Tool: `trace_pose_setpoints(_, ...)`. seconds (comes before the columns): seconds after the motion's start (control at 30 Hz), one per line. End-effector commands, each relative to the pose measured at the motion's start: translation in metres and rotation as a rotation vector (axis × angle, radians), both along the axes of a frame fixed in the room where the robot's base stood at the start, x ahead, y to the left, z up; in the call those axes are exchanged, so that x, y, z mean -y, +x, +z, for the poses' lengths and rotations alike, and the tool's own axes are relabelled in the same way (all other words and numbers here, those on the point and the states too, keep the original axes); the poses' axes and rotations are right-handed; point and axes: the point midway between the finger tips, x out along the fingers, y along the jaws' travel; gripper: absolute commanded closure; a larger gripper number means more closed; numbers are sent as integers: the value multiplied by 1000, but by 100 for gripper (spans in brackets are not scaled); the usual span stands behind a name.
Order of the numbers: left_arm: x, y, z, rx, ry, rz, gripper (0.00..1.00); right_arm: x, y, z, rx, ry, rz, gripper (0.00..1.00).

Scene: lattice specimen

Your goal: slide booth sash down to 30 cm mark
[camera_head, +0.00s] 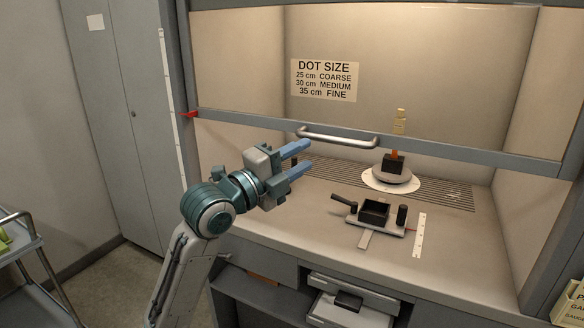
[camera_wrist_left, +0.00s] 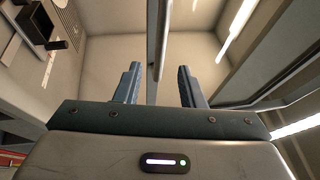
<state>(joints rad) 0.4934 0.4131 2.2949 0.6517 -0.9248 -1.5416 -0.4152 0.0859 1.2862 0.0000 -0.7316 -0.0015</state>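The booth sash (camera_head: 470,157) is a glass pane with a grey bottom rail, partly raised across the booth front. Its silver bar handle (camera_head: 338,136) is on the rail's left half. A red pointer (camera_head: 189,114) at the rail's left end lies beside a white vertical scale (camera_head: 172,100); its numbers are too small to read. My left gripper (camera_head: 303,157) is open and empty, its blue fingers just below and left of the handle, apart from it in the picture. In the left wrist view the fingers (camera_wrist_left: 160,85) stand apart with a bar visible between them. My right gripper is not in view.
A sign (camera_head: 324,80) lists dot sizes. On the booth floor are a round turntable (camera_head: 396,182) holding a dark block and a black fixture (camera_head: 375,212) beside a short ruler (camera_head: 420,235). A grey cabinet (camera_head: 125,120) and a cart (camera_head: 30,262) stand left.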

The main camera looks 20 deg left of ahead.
Motion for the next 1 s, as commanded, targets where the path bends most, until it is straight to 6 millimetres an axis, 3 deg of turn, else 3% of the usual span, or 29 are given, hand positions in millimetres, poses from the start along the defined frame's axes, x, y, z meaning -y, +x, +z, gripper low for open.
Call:
trace_pose_setpoints(0.3, -7, -16, -4, -1, 0, -1, 64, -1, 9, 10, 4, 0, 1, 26)
trace_pose_setpoints(1.0, -7, -16, -3, 0, -1, -1, 64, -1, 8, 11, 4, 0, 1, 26)
